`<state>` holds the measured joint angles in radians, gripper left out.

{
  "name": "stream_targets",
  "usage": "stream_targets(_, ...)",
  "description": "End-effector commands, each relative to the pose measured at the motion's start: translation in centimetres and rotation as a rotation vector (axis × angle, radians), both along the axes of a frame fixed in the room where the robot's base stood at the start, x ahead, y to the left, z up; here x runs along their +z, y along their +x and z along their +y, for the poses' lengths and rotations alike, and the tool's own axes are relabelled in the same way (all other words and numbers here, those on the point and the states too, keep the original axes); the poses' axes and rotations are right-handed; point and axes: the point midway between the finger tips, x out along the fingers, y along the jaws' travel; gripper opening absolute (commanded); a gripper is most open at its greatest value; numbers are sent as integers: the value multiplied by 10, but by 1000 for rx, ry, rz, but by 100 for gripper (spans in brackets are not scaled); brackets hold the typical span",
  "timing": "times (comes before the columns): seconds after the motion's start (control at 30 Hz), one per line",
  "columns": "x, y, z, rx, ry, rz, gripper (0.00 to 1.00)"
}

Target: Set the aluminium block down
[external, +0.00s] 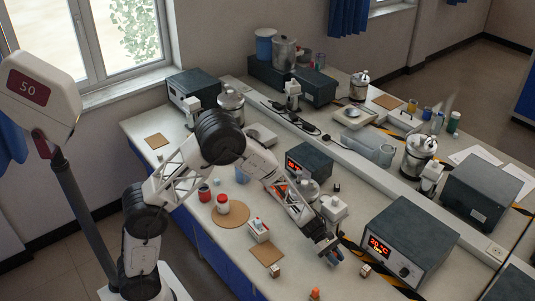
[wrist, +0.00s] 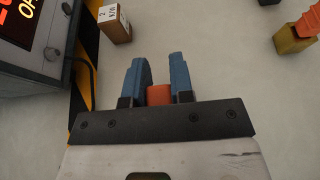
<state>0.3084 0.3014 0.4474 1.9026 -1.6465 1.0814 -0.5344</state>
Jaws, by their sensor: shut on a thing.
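My gripper (external: 332,255) hangs over the front right part of the bench, left of the large box with the lit display. In the wrist view, its two blue fingers (wrist: 156,75) are shut on a small orange-red piece (wrist: 159,95). Only a short part of this piece shows between the fingers. I cannot tell from its colour whether it is the aluminium block. The gap between it and the bench top is hard to judge. No bare silvery block is clearly visible in the wrist view.
A small brown block with a marked white face (wrist: 114,24) lies near the striped tape (wrist: 84,65) and display box (external: 403,245). An orange piece on a yellow base (wrist: 293,38) stands at the right. Bare bench lies between them. A cork mat (external: 267,251) is left of my gripper.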

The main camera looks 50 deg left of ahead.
Motion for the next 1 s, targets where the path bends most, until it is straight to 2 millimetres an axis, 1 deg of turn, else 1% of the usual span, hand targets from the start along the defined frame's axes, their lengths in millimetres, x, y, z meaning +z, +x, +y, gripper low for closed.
stream_targets(0.3,-3,0,0,0,0,0,0)
stream_targets(0.33,-3,0,0,0,0,0,26)
stream_targets(0.47,-3,0,0,0,0,0,46)
stream_targets(0.87,0,0,0,0,0,0,47)
stream_targets(1.0,3,0,8,2,0,0,47)
